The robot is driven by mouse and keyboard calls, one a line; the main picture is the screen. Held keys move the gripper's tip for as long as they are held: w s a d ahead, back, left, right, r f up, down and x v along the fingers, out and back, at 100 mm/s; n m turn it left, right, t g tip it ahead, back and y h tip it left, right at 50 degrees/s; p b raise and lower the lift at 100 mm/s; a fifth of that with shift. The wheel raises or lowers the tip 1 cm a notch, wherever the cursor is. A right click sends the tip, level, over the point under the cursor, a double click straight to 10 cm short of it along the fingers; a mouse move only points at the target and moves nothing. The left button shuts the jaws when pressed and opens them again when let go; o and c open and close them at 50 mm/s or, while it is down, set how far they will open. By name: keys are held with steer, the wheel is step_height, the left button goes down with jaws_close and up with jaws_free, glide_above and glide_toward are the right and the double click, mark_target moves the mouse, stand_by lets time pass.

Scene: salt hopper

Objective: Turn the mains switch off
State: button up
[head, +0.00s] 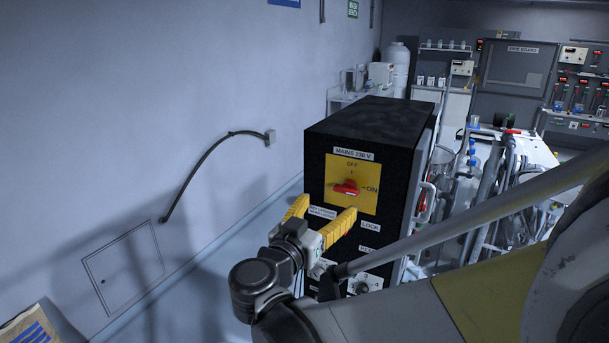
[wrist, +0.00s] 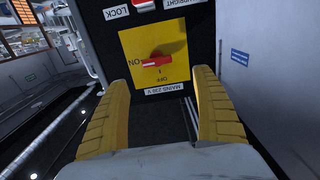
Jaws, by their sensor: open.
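The mains switch (head: 346,188) is a red handle on a yellow plate (head: 368,171), on the front of a black cabinet (head: 395,120). Its label reads MAINS 230 V. The handle lies about level, in line with the ON mark on the right; OFF is at the top of the plate. The wrist view shows the switch (wrist: 156,62) upside down, with ON at left. My gripper (head: 321,214), with yellow fingers, is open and empty in front of the cabinet, below the switch in the head view. In the wrist view the handle appears beyond and between the fingertips (wrist: 162,79), apart from them.
Another red control (wrist: 143,4) shows between LOCK and UPRIGHT labels on the same cabinet. A knob (head: 363,285) sits low on its front. Pipes and glassware (head: 480,180) crowd the right side. A wall (head: 150,110) with a cable stands left; the floor between is clear.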

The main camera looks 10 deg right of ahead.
mark_target(344, 190)
steer(key=x, duration=1)
steer(key=shift+s+d, duration=0.1)
steer(key=shift+d, duration=0.15)
steer(key=c, duration=1.2)
